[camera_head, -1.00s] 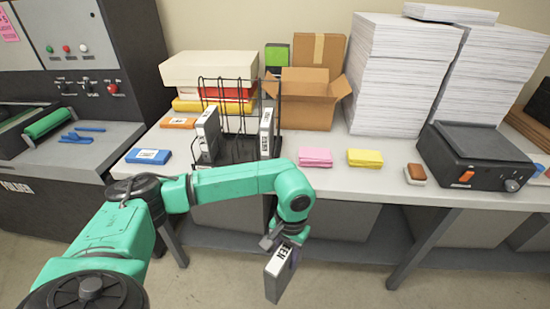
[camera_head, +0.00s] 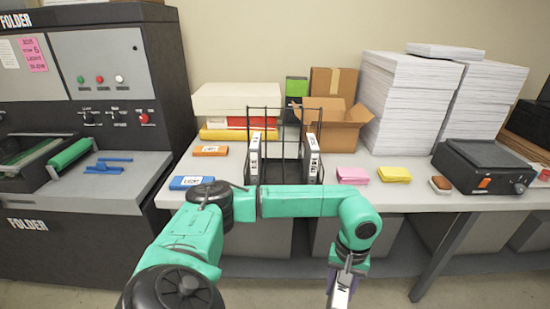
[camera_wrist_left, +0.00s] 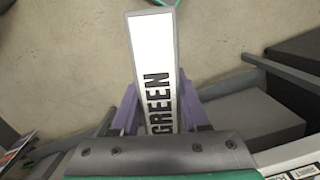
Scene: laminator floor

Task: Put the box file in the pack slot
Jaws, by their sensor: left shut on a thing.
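A grey box file (camera_wrist_left: 155,70) with a white spine label reading "GREEN" is held by my left gripper (camera_wrist_left: 160,115). In the head view the file (camera_head: 340,292) hangs below the left gripper (camera_head: 346,270), in front of the table's front edge, and is cut off by the bottom of the picture. The black wire rack (camera_head: 278,165) on the table holds two grey box files, one at its left side (camera_head: 254,160) and one at its right side (camera_head: 313,158). A gap shows between them. My left forearm crosses in front of the rack's lower front. My right gripper is out of view.
Blue (camera_head: 191,183) and orange (camera_head: 210,150) packs lie left of the rack. Pink (camera_head: 352,175) and yellow (camera_head: 394,174) pads lie to its right. An open cardboard box (camera_head: 335,128), paper stacks (camera_head: 408,100) and a black device (camera_head: 485,165) stand farther right.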

